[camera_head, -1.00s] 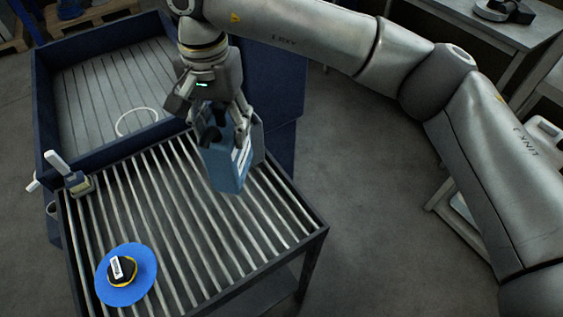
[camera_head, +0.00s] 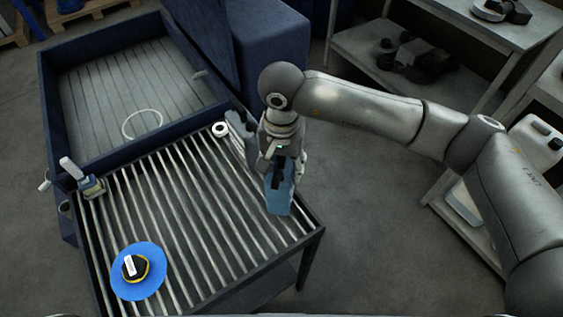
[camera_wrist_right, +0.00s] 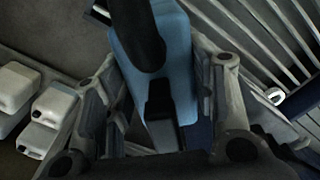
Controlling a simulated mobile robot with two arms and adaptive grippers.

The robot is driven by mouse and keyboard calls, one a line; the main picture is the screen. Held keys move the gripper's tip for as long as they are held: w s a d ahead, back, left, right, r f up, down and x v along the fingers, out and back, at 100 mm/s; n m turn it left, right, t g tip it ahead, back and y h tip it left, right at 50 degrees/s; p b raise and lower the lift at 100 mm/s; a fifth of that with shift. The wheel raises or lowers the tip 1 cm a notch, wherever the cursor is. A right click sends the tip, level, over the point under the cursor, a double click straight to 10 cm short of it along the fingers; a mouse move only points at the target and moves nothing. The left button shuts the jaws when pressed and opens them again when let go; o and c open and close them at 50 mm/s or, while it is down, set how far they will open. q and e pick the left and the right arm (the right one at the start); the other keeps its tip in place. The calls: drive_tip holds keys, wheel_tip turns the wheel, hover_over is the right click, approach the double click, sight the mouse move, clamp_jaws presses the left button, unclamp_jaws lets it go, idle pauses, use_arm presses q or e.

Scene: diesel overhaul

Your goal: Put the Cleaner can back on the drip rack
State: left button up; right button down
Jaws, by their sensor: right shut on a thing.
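The blue Cleaner can (camera_head: 279,196) is held by my right gripper (camera_head: 281,170), at the right side of the drip rack (camera_head: 190,222). In the right wrist view the can (camera_wrist_right: 178,75) sits between the two fingers of the right gripper (camera_wrist_right: 160,100), its black handle facing the camera. The rack is a dark frame with pale parallel bars. I cannot tell whether the can's base touches the bars. My left gripper is not in view.
A blue disc with a yellow-black piece (camera_head: 136,268) lies at the rack's front left. A brush-like item (camera_head: 88,182) is at its left corner. A white ring-shaped item (camera_head: 220,129) is at the rack's back edge. A blue-walled basin (camera_head: 130,85) adjoins behind. The rack's middle is clear.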

drive_tip(key=shift+f, duration=0.35)
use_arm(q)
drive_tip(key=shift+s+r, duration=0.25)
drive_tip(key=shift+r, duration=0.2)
use_arm(e)
drive_tip(key=shift+a+f, duration=0.1)
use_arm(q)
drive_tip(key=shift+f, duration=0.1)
use_arm(e)
drive_tip(key=shift+f, duration=0.1)
drive_tip(key=c, duration=0.6)
unclamp_jaws()
